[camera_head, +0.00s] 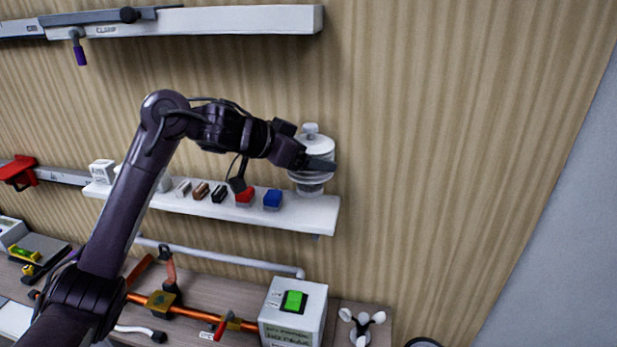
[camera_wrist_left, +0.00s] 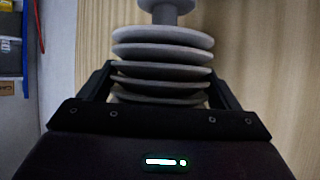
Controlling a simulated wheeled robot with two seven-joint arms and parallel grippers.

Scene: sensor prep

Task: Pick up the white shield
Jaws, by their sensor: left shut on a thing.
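The white shield (camera_head: 312,179) is a stack of round white plates with a knob on top, at the right end of the wall shelf in the head view. My left gripper (camera_head: 318,163) reaches it from the left and is shut on it, one finger showing across its front. In the left wrist view the shield (camera_wrist_left: 162,52) stands upright between the two fingers of my left gripper (camera_wrist_left: 160,85). In the head view its base is at the shelf top; I cannot tell whether it touches. My right gripper is not in view.
The white shelf (camera_head: 325,213) also holds a blue block (camera_head: 273,199), a red block (camera_head: 244,196) and several small pieces to the left. Below, a bench carries a box with a green button (camera_head: 293,301) and a white three-armed part (camera_head: 361,323). The wall right of the shelf is clear.

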